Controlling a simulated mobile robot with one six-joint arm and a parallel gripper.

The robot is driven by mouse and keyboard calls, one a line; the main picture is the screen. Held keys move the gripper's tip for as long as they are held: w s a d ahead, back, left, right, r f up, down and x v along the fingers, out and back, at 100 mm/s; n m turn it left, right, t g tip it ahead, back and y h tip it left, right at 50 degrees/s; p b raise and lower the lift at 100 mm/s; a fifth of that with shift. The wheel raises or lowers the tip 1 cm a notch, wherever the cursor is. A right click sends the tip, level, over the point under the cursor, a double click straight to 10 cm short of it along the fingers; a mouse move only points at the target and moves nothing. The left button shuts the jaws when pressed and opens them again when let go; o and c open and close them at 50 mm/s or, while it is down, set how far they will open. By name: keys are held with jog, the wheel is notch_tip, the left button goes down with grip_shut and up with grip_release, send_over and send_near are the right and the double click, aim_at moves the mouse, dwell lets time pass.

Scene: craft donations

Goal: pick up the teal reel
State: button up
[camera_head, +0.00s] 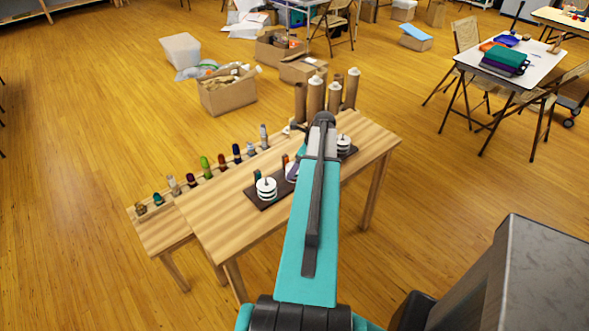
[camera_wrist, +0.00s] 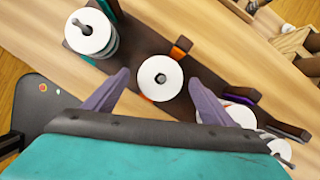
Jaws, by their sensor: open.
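A small teal reel-like piece (camera_head: 158,199) stands near the left end of the row on the low wooden bench in the head view. My gripper (camera_wrist: 158,76) is open in the wrist view, its purple-grey fingers on either side of a white-topped reel (camera_wrist: 150,68). I cannot tell whether they touch it, and its side colour is hidden. A white-topped stack (camera_wrist: 92,36) stands to its left, with teal pieces (camera_wrist: 68,46) by its base.
The dark board (camera_wrist: 140,35) bears more white discs (camera_wrist: 240,116) at the right and an orange piece (camera_wrist: 180,47). Several brown tubes (camera_head: 315,96) stand at the back of the wooden table (camera_head: 372,142). Cardboard boxes (camera_head: 228,95) sit on the floor behind.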

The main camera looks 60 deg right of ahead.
jog(key=shift+w+f, duration=0.1)
jog(key=shift+f, duration=0.25)
dwell(0.3)
jog(key=c, duration=1.1)
jog(key=shift+r, duration=0.1)
jog(key=shift+c, duration=0.2)
notch_tip(320, 180, up, 10)
jog(key=b, duration=0.2)
jog(key=shift+b, duration=0.3)
